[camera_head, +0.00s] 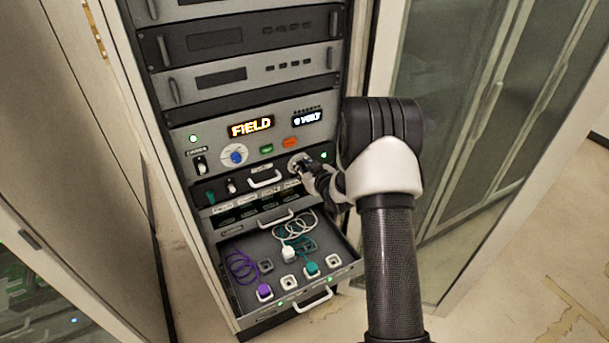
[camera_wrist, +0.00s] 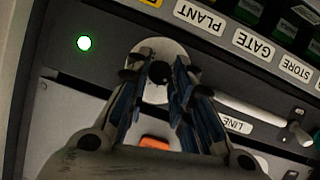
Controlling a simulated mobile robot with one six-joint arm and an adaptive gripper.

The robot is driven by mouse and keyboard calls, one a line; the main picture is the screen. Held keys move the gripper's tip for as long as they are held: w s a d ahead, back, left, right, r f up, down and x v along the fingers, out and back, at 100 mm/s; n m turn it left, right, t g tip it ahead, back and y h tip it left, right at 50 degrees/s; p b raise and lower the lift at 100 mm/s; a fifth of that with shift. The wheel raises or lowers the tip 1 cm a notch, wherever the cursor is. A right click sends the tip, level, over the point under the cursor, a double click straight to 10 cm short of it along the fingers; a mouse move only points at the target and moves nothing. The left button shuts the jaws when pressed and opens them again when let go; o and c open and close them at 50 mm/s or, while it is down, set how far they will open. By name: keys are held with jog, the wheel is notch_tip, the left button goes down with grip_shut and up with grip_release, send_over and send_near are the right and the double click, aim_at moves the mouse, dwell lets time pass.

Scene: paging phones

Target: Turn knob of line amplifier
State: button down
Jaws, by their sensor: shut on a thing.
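The knob (camera_wrist: 156,88) is dark and sits on a pale round plate (camera_wrist: 162,53) on the dark panel in the wrist view. My gripper (camera_wrist: 158,82) has its blue-padded fingers on either side of the knob and is shut on it. The fingers and the gripper's body hide part of the knob and its plate. In the head view my gripper (camera_head: 303,167) reaches the same pale plate (camera_head: 293,161) at the right end of the panel, below the lit displays. The knob itself is mostly hidden there.
A green light (camera_wrist: 84,43) glows beside the plate. A drawer handle (camera_wrist: 250,108) lies close to the fingers. Above the panel are a blue dial (camera_head: 235,154) and a "FIELD" display (camera_head: 250,127). Below, an open drawer (camera_head: 333,262) with coiled cords sticks out.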

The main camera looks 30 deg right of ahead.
jog(key=shift+a+f+n+t+h+b, duration=0.15)
jog(key=shift+n+t+h+b, duration=0.65)
jog(key=shift+n+b, duration=2.15)
jog(key=shift+a+f+n+t+h+b, duration=0.2)
jog(key=shift+n+h+b, duration=0.95)
jog(key=shift+b, duration=3.45)
jog(key=shift+a+f+n+t+h+b, duration=0.15)
jog(key=shift+n+t+h+b, duration=0.7)
jog(key=shift+n+b, duration=2.05)
jog(key=shift+d+m+g+b, duration=0.1)
jog(key=shift+m+g+b, duration=0.15)
jog(key=shift+m+b, duration=0.6)
jog(key=c, duration=1.4)
grip_release()
